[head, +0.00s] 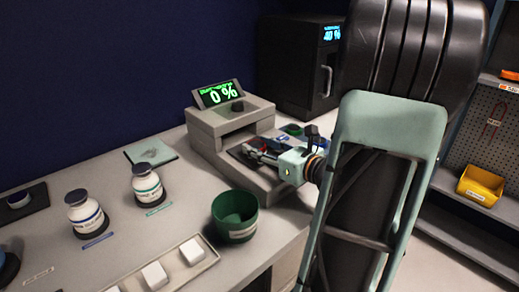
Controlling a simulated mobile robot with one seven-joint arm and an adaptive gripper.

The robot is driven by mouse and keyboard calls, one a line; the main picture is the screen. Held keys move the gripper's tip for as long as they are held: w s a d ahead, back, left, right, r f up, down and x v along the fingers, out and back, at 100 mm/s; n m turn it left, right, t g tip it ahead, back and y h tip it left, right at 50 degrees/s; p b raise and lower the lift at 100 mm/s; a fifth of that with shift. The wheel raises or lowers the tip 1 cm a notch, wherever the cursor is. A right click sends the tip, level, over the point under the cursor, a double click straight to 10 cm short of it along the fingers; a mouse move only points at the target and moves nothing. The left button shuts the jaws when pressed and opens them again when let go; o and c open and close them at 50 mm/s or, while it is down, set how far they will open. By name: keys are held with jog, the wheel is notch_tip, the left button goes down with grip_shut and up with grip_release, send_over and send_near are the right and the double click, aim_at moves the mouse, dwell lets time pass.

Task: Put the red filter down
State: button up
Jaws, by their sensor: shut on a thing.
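My gripper (259,154) reaches left into the open front of a grey machine (204,136) with a green "0 %" display. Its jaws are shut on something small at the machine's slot. A small patch of red (253,141) shows right by the fingers, and I take it to be the red filter. Most of it is hidden by the fingers and the machine. I cannot tell whether it touches the surface below.
A green bin (236,217) stands in front of the machine. Two white jars (86,214) (147,186) and a tray with white blocks (185,262) are to the left. A dark oven-like box (290,75) stands behind. Small green round things (292,129) lie beyond the gripper.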

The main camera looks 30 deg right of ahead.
jog(key=shift+f, duration=0.15)
jog(key=o, duration=0.7)
jog(key=shift+f, duration=0.1)
jog(key=o, duration=0.4)
